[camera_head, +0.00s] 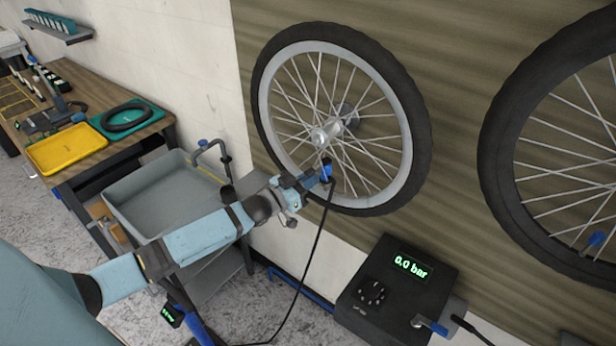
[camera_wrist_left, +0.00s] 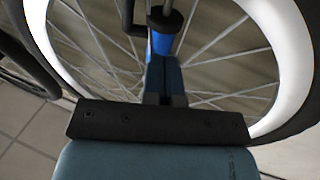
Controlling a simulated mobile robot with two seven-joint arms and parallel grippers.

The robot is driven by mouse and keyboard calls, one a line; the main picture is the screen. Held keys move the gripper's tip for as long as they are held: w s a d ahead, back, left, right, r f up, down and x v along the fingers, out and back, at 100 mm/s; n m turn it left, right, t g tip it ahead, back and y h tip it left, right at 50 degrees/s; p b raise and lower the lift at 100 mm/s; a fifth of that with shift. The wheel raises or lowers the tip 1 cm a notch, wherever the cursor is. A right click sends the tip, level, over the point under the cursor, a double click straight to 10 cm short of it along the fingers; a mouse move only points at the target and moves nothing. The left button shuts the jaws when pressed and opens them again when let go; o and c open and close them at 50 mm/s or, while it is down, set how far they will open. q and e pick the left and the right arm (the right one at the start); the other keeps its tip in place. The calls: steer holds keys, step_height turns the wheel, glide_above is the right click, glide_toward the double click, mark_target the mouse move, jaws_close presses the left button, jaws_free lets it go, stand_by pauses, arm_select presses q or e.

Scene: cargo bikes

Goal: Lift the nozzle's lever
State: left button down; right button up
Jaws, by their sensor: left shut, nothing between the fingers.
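The nozzle (camera_head: 326,170), blue and black, sits at the lower rim of the middle wheel (camera_head: 418,130), with a black hose (camera_head: 318,240) hanging from it. My left gripper (camera_head: 314,181) is shut and empty, right at the nozzle. In the left wrist view the shut fingertips (camera_wrist_left: 165,88) point at the blue part of the nozzle (camera_wrist_left: 161,43), under a dark round piece. I cannot tell whether they touch it. The lever's exact position is hard to make out. My right gripper is not in view.
A black box (camera_head: 395,290) reading 0.0 bar, with a knob and blue-handled fitting, is below right. Another wheel (camera_head: 492,150) is at right. A grey basin (camera_head: 160,203) and a workbench with a yellow tray (camera_head: 68,148) are at left.

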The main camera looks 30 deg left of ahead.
arm_select(q)
steer(key=shift+r+p, duration=1.1)
steer(key=shift+r, duration=0.35)
steer(key=shift+p+v, duration=0.85)
steer(key=shift+v, duration=1.4)
glide_toward(310, 171)
steer(key=shift+w+d, duration=0.15)
steer(key=shift+w, duration=0.25)
